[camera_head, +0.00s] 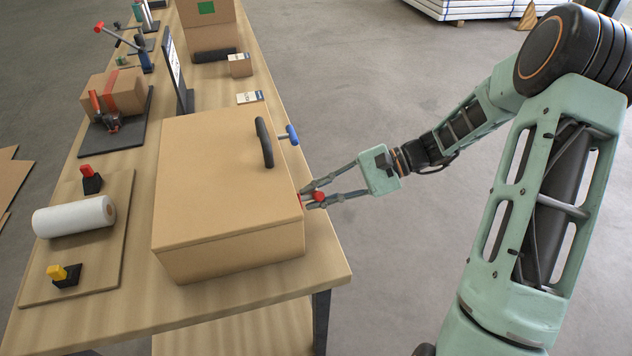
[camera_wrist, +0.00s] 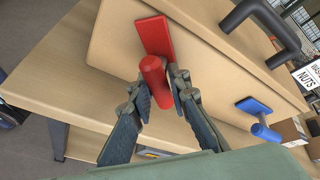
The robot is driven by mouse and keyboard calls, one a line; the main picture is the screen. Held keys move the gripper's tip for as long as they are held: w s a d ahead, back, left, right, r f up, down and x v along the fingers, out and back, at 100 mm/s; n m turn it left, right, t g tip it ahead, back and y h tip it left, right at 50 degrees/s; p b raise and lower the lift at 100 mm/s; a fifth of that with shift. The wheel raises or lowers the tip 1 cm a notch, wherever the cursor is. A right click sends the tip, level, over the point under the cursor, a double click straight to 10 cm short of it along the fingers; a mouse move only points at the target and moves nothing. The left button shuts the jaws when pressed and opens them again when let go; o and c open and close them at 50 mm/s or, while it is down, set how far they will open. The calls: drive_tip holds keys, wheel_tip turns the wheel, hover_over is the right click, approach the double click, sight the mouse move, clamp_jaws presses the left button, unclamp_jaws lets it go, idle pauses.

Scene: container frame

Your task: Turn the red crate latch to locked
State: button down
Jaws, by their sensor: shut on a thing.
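The red crate latch (camera_wrist: 153,72) is on the side wall of the tan wooden crate (camera_head: 205,180). It has a flat red plate (camera_wrist: 153,36) and a round red knob; in the head view only bits of the latch (camera_head: 318,196) show between my fingers. My gripper (camera_head: 314,196) is at the crate's right side, its fingers shut on the red knob. In the wrist view the fingertips of my gripper (camera_wrist: 160,92) sit on both sides of the knob. The plate slants up and left from the knob. Whether the latch is locked I cannot tell.
A blue latch (camera_wrist: 257,117) sits on the same crate side, and also shows in the head view (camera_head: 291,134). A black handle (camera_head: 264,142) is on the lid. Free floor lies right of the table.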

drive_tip(key=m+g+h+p, duration=0.1)
drive_tip(key=m+g+p, duration=0.1)
drive_tip(key=m+p, duration=0.1)
drive_tip(key=shift+s+d+p, duration=0.1)
drive_tip(key=shift+p, duration=0.2)
drive_tip(key=m+g+p, duration=0.1)
drive_tip(key=m+g, duration=0.1)
drive_tip(key=shift+f+m+p, duration=0.15)
drive_tip(key=shift+m+p, duration=0.15)
drive_tip(key=shift+p, duration=0.05)
drive_tip(key=shift+g, duration=0.4)
drive_tip(key=c, duration=1.8)
unclamp_jaws()
drive_tip(key=shift+c, duration=0.2)
drive_tip(key=v, duration=1.2)
drive_tip(key=shift+r, duration=0.3)
